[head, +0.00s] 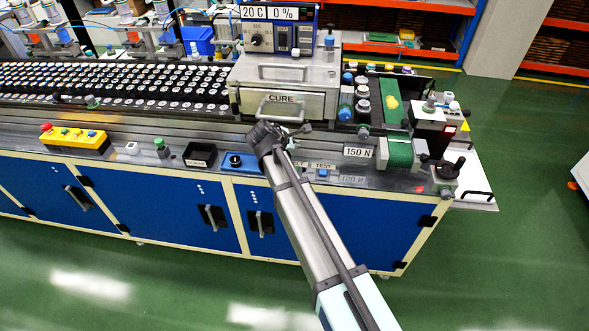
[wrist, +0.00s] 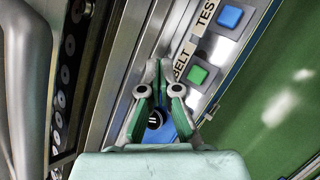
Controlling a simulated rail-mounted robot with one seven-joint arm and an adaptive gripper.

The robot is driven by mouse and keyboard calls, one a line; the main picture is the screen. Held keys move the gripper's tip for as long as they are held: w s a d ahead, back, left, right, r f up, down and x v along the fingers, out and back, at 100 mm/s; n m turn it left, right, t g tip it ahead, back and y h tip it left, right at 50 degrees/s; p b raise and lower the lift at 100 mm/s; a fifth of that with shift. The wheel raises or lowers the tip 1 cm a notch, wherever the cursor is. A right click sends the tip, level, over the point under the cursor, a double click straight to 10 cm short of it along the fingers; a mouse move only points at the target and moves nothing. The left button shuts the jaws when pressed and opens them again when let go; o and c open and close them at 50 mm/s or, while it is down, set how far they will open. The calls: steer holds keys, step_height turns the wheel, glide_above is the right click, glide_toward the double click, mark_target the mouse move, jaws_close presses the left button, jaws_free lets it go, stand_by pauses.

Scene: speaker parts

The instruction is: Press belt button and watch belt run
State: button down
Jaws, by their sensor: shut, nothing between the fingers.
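In the wrist view a green button (wrist: 197,75) sits beside a label reading BELT (wrist: 182,62). My gripper (wrist: 157,66) is shut and empty, its fingertips just left of the label and apart from the green button in the picture; I cannot tell its height above the panel. In the head view my gripper (head: 264,135) is in front of the CURE box, and my arm hides the green button. A black belt (head: 120,82) carries many round dark parts with pale tops. A short green belt (head: 392,100) is at the right. Belt motion cannot be told.
A blue button (wrist: 229,17) beside a TEST label is close to the green one. A black knob on a blue plate (head: 235,161) is to the left. The CURE box (head: 281,98) with its handle stands behind my gripper. A yellow button box (head: 73,137) is far left.

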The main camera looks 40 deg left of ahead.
steer(key=shift+f+b, duration=2.25)
steer(key=shift+f, duration=2.1)
steer(key=shift+f, duration=0.1)
steer(key=shift+f, duration=0.35)
